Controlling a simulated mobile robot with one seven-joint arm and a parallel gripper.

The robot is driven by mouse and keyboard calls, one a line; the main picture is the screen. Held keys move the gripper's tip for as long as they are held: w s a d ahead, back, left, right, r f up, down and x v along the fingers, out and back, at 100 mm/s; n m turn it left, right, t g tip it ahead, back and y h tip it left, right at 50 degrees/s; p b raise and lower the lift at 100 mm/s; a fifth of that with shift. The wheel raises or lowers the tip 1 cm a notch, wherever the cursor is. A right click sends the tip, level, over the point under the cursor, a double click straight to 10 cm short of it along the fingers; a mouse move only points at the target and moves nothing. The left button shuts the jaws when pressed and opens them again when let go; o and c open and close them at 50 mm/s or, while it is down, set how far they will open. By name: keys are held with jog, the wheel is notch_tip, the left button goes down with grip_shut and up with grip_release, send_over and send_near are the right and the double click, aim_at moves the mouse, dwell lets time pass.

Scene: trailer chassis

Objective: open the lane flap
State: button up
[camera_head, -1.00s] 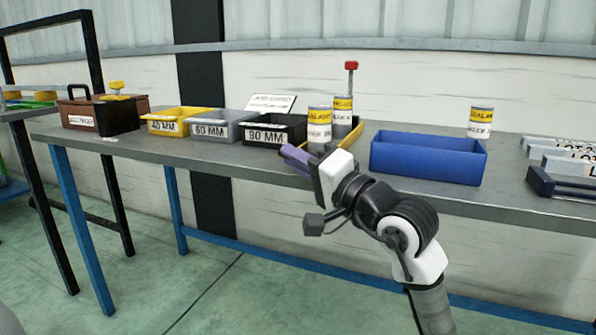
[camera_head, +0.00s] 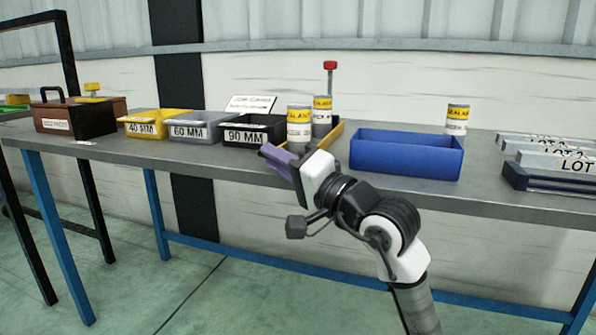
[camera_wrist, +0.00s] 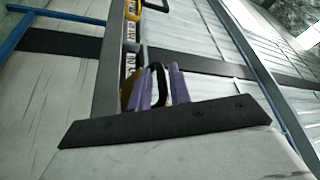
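The lane appears as a yellow-edged rack (camera_head: 331,136) on the bench, holding sealant cans (camera_head: 299,128). A red-topped post (camera_head: 330,66) stands behind it. I cannot make out the flap itself; my gripper and the cans cover the lane's front. My gripper (camera_head: 277,160), with purple fingers, is at the bench's front edge, in front of the lane and the 90 MM bin. In the wrist view the fingers (camera_wrist: 162,88) stand apart, with a dark loop showing between them. I cannot tell whether they touch it.
A blue bin (camera_head: 405,158) stands to the right, with a sealant can (camera_head: 456,119) behind it and LOT blocks (camera_head: 548,160) beyond. The 40 MM (camera_head: 153,124), 60 MM (camera_head: 195,128) and 90 MM (camera_head: 254,131) bins line the left. Bare bench lies before the bins.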

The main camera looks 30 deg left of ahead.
jog(key=v, duration=1.3)
jog(key=shift+d, duration=0.2)
jog(key=shift+f, duration=0.1)
